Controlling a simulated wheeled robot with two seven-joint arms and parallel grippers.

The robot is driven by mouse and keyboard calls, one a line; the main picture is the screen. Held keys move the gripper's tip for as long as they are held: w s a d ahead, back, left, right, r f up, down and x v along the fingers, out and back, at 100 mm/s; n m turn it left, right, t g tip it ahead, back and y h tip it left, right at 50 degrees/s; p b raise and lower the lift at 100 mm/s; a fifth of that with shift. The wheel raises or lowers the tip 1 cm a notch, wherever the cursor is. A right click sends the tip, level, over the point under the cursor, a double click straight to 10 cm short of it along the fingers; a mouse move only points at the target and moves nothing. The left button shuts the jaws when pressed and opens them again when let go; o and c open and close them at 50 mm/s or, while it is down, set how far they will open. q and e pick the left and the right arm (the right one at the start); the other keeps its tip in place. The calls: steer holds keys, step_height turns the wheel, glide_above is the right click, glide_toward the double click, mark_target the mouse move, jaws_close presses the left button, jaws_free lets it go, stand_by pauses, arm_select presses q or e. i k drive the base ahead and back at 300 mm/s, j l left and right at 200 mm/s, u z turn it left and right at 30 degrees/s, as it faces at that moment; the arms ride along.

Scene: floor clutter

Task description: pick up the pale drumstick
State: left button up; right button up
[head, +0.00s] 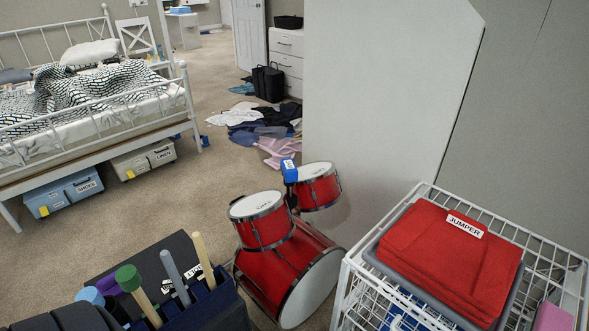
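A pale, cream-coloured stick (204,261), which looks like the pale drumstick, stands tilted in a dark blue open box (215,309) at the bottom left of the head view. Its upper part shows; its lower end is hidden inside the box. A grey stick (175,278) stands just left of it. A green-headed mallet (129,278) with a wooden handle leans farther left.
A red drum set (268,265) stands close right of the box. A white wire basket unit (352,282) with folded red cloth (450,262) fills the lower right. A bed (95,115) with storage boxes beneath is at left. Carpet (190,185) between is clear; clothes (262,128) lie beyond.

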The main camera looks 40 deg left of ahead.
mark_target(196, 237)
steer(key=u, duration=2)
